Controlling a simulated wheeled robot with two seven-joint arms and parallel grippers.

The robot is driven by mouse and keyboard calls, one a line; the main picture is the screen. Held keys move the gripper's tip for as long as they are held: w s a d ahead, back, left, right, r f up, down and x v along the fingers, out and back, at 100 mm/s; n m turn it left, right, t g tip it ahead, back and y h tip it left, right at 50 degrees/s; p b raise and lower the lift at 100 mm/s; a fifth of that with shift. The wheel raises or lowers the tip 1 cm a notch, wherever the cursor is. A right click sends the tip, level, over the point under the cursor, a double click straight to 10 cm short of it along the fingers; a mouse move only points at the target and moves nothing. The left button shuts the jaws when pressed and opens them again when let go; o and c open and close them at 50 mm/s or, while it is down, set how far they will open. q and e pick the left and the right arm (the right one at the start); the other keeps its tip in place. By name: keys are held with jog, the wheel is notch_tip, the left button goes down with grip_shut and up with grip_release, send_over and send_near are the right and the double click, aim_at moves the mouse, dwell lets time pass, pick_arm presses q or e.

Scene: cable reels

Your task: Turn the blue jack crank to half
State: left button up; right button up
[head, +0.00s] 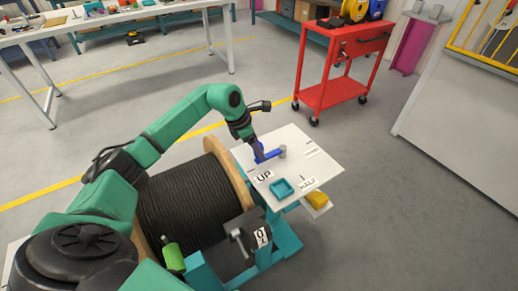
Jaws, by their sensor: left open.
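The blue jack crank (270,155) is on a white panel (325,164). Its arm runs left from a grey hub (283,152), and its outer end lies on the side of the UP label (264,177). The HALF label (307,183) is on the near right part of the panel. My left gripper (257,150) is open and reaches down at the crank's outer end. It partly hides that end, and I cannot tell whether the fingers touch it. My right gripper is not in view.
A reel of black cable (185,204) with a wooden flange (230,172) stands left of the panel, under my left arm. A teal tray (282,188) is on the panel. A red cart (330,92) stands behind on open grey floor. A workbench (120,17) is far left.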

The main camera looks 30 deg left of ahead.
pick_arm(q)
jog(key=shift+w+d+f, duration=0.2)
jog(key=shift+f, duration=0.3)
grip_shut()
dwell(1.1)
